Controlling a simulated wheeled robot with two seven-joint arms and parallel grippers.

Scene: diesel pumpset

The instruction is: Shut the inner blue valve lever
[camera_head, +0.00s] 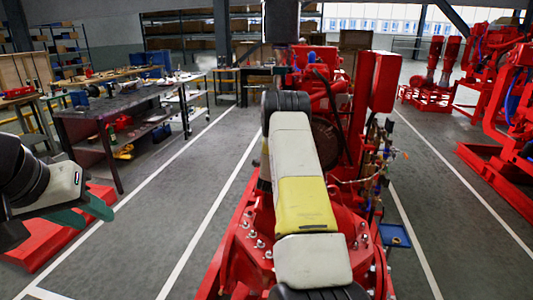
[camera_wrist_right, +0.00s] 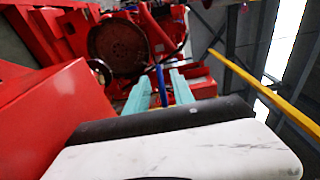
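In the right wrist view, a thin blue lever (camera_wrist_right: 162,86) stands between the two teal fingers of my right gripper (camera_wrist_right: 161,91). The fingers are apart, with a gap on each side of the lever, so the gripper looks open around it. How deep the lever sits between them is hard to tell. In the head view my right arm hides that gripper. Small blue handles (camera_head: 388,126) show among the pipework right of the arm there; I cannot tell which is the inner one. My left gripper (camera_head: 82,213) is at the left, fingers apart and empty.
The red pumpset (camera_head: 240,245) surrounds my right arm, with a tall red box (camera_head: 385,82) close on its right. A blue tray (camera_head: 394,236) lies on the floor. A workbench (camera_head: 110,106) stands at the left. Grey floor (camera_head: 180,195) lies open between.

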